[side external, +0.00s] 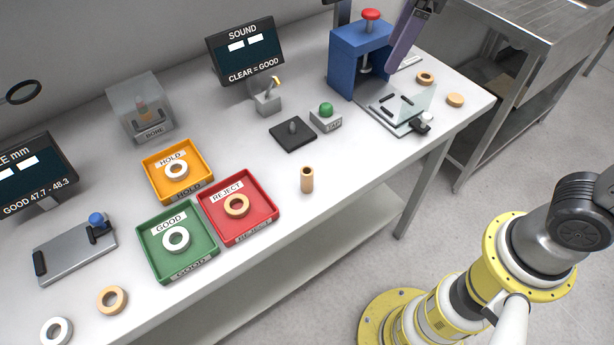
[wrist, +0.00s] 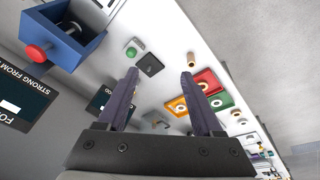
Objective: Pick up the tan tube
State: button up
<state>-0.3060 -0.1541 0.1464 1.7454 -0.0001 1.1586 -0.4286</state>
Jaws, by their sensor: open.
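The tan tube (side external: 307,179) stands upright on the white bench near its front edge, right of the red tray. It also shows in the wrist view (wrist: 190,60), just beyond the tip of the right-hand finger. My gripper (wrist: 159,71) is open, with nothing between its two dark fingers. In the side view, part of a finger (side external: 407,38) shows at the top edge beside the blue press, well away from the tube. The rest of the gripper is out of that frame.
The red REJECT tray (side external: 271,215), green GOOD tray (side external: 210,245) and orange HOLD tray (side external: 207,184) each hold a ring. A black pad with a peg (side external: 292,134), a green button (side external: 326,109) and the blue press (side external: 342,68) stand behind the tube. Bench around the tube is clear.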

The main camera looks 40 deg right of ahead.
jog(key=w+a+f+n+g, duration=0.1)
jog(key=w+a+f+n, duration=0.1)
jog(key=w+a+f, duration=0.35)
jog(key=n+g, duration=0.2)
send_over(307, 172)
notch_tip(307, 172, down, 5)
jog(key=shift+h, duration=0.4)
jog(key=shift+s+a+f, duration=0.1)
jog(key=shift+f, duration=2.15)
jog(key=shift+s+a+f, duration=0.1)
jog(key=shift+s+f, duration=0.05)
jog(key=shift+f, duration=2.05)
jog(key=shift+s+a+f, duration=0.1)
jog(key=shift+f, duration=2.15)
grip_shut()
